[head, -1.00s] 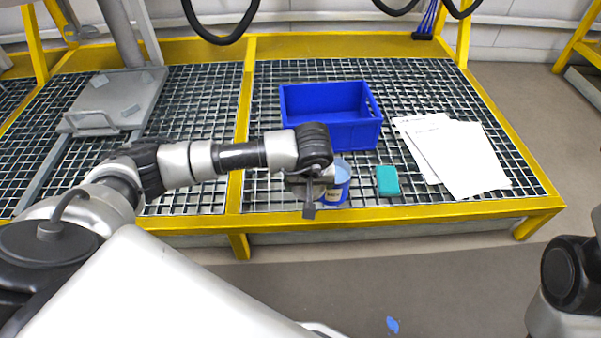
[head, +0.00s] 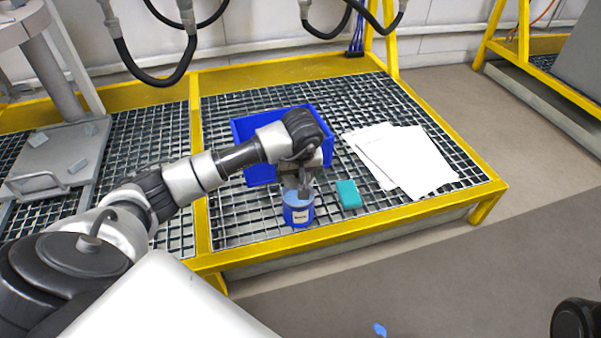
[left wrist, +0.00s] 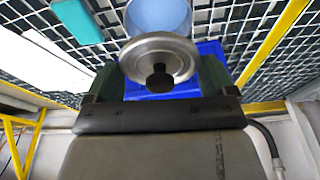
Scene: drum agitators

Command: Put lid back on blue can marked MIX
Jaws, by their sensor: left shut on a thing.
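The blue can (head: 299,215), with a pale label too small to read, stands upright on the grating near its front edge. Its open top shows in the left wrist view (left wrist: 158,17). My left gripper (head: 297,181) is just above and behind the can in the head view. In the left wrist view it is shut on a round silver lid with a black knob (left wrist: 159,58). The lid is close to the can's rim and overlaps it in that view; I cannot tell whether they touch. In the head view the gripper mostly hides the lid.
A blue crate (head: 259,172) stands right behind the can. A teal block (head: 348,194) lies to the can's right, with white papers (head: 420,165) farther right. A yellow frame edge (head: 350,220) runs along the front. Black hoses (head: 160,78) hang at the back.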

